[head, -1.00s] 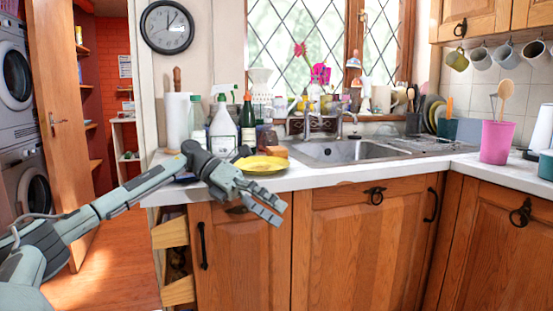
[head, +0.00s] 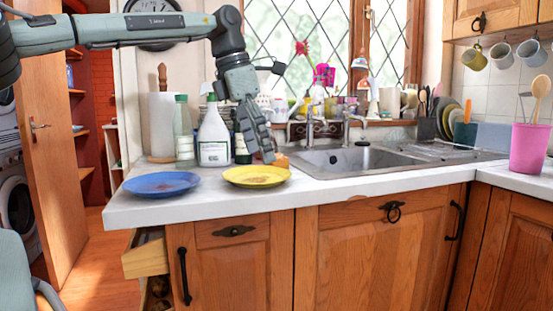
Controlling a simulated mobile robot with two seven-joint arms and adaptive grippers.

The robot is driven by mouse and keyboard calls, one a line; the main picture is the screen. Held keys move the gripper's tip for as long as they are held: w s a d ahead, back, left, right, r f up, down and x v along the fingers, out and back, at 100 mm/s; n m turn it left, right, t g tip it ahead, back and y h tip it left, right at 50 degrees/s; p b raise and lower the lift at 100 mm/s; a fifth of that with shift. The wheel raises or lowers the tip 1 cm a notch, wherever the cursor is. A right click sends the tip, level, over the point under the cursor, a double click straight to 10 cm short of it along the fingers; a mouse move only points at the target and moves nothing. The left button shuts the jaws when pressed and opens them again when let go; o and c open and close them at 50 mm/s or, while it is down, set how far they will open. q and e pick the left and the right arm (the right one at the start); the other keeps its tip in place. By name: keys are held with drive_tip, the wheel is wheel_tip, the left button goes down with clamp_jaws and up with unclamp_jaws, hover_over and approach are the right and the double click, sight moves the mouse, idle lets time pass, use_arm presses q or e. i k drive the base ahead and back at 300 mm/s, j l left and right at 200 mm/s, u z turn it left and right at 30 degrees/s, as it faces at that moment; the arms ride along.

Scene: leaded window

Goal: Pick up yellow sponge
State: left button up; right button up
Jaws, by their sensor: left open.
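A small orange-tan block (head: 282,161), which may be the sponge, sits on the counter behind the yellow plate, partly hidden by my left gripper. No plainly yellow sponge shows. My left gripper (head: 264,155) hangs fingers down from the raised arm. It is open, and I see nothing held in it. Its fingertips appear just in front of or over the block, near the back edge of the yellow plate; I cannot tell whether they touch anything. My right gripper is not in view.
A yellow plate (head: 257,177) and a blue plate (head: 162,185) lie on the white counter (head: 215,204). The sink (head: 350,158) is to the right. A drawer (head: 146,257) hangs open below.

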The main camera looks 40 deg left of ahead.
sight(282, 161)
drive_tip(key=i+j, duration=0.75)
drive_tip(key=j, duration=0.3)
